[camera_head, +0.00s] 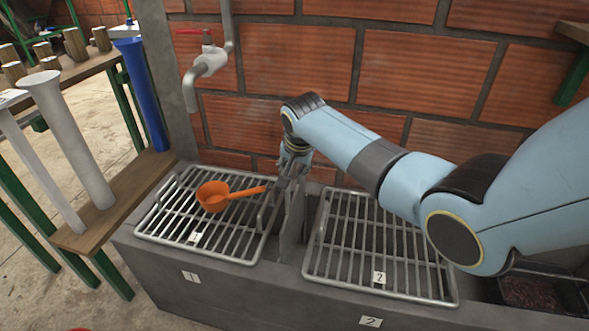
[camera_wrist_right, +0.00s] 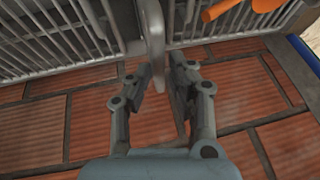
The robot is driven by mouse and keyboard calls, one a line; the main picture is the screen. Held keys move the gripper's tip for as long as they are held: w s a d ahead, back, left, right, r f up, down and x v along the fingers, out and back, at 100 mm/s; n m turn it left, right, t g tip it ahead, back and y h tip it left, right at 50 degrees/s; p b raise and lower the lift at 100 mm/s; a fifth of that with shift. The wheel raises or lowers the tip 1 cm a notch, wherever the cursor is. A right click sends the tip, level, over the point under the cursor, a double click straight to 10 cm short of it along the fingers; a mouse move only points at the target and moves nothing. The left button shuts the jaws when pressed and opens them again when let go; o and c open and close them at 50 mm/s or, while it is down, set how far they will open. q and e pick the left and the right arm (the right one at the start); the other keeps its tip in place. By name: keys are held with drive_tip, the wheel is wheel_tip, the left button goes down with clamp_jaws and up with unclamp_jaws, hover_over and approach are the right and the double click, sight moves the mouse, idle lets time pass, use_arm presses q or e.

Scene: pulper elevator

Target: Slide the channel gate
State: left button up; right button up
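The channel gate (camera_head: 292,218) is a thin grey upright plate between the two grated channels, partly hidden behind my right gripper in the head view. In the right wrist view the gate (camera_wrist_right: 153,35) is a pale rounded upright piece. My right gripper (camera_head: 287,180) is at the wall-side end of the gate. In the right wrist view its fingers (camera_wrist_right: 160,75) lie on either side of the gate's end, with a gap showing beside the right finger. It looks open; firm contact does not show. My left gripper is in neither view.
Grate 1 (camera_head: 184,228) holds an orange ladle (camera_head: 213,197), its handle toward my right gripper. Grate 2 (camera_head: 351,276) is bare. A tap (camera_head: 204,64) hangs on the brick wall (camera_head: 310,62). A wooden shelf (camera_head: 133,201) with tubes stands left.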

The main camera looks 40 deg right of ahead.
drive_tip(key=shift+o, duration=1.2)
drive_tip(key=shift+s, duration=0.1)
drive_tip(key=v, duration=1.2)
